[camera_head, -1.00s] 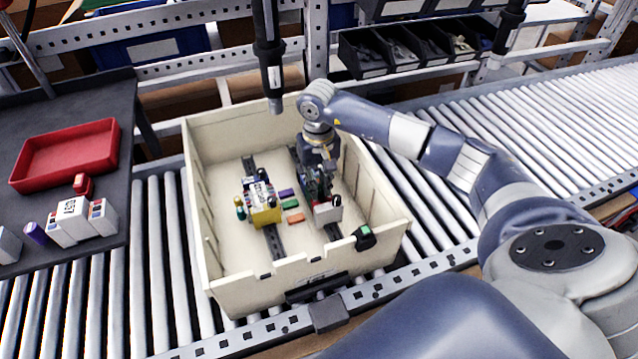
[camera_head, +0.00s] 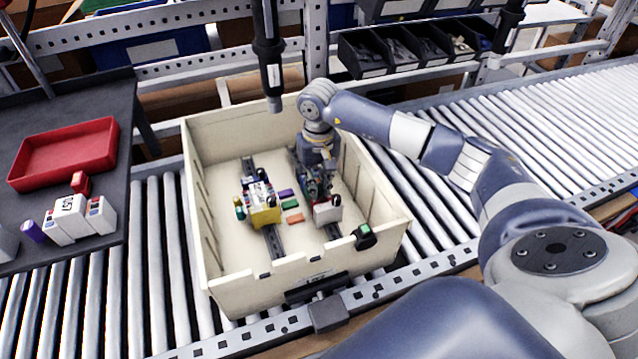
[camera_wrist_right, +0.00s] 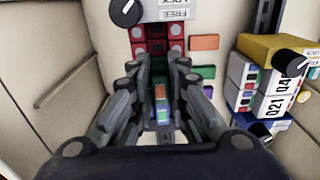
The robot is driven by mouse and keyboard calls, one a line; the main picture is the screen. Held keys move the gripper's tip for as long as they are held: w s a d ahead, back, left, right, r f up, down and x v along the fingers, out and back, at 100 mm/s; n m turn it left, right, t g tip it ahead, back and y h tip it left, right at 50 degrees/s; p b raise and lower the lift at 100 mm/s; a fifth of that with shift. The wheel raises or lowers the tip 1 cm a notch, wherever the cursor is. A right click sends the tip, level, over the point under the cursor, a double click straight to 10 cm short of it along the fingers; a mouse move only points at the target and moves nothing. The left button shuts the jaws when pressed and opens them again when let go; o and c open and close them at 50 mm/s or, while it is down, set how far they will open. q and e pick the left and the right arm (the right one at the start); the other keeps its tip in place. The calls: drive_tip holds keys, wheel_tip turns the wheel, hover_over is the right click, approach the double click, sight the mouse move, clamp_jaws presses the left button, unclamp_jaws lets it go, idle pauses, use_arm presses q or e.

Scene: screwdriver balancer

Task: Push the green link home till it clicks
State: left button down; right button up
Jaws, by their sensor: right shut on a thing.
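My right gripper (camera_wrist_right: 157,80) is down in the cream bin (camera_head: 262,275), over the right-hand rail module. Its fingers are shut on a small, mostly hidden piece; a little green and orange (camera_wrist_right: 162,94) shows between them. Red blocks (camera_wrist_right: 175,48) and a white end block (camera_wrist_right: 165,10) with a black knob lie just beyond the fingertips. Beside the module a green strip (camera_head: 290,205) lies loose on the bin floor; it also shows in the wrist view (camera_wrist_right: 207,73), close to the finger. I cannot tell whether the held piece is seated. My left gripper is out of view.
Near the green strip lie a purple strip (camera_head: 286,193) and an orange strip (camera_head: 295,218). A yellow-ended module (camera_head: 265,217) sits on the left rail. A black hanging screwdriver (camera_head: 270,75) is above the bin's back edge. A red tray (camera_head: 62,155) is on the left table.

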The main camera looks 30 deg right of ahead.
drive_tip(key=shift+s+a+f+g+b, duration=0.15)
drive_tip(key=shift+s+f+b, duration=0.15)
drive_tip(key=shift+f, duration=0.25)
drive_tip(key=shift+s+a+f+g+b, duration=0.15)
drive_tip(key=shift+s+f+b, duration=0.15)
drive_tip(key=shift+f, duration=0.2)
idle(0.9)
drive_tip(key=shift+s+f+b, duration=0.1)
drive_tip(key=shift+f+b, duration=0.15)
drive_tip(key=shift+b, duration=0.2)
idle(0.9)
idle(0.6)
drive_tip(key=o, duration=0.9)
drive_tip(key=shift+w+d+f, duration=0.15)
drive_tip(key=shift+w+f, duration=0.15)
drive_tip(key=shift+w, duration=0.1)
drive_tip(key=shift+s+d+r, duration=0.1)
drive_tip(key=shift+d+r, duration=0.05)
drive_tip(key=shift+d, duration=0.05)
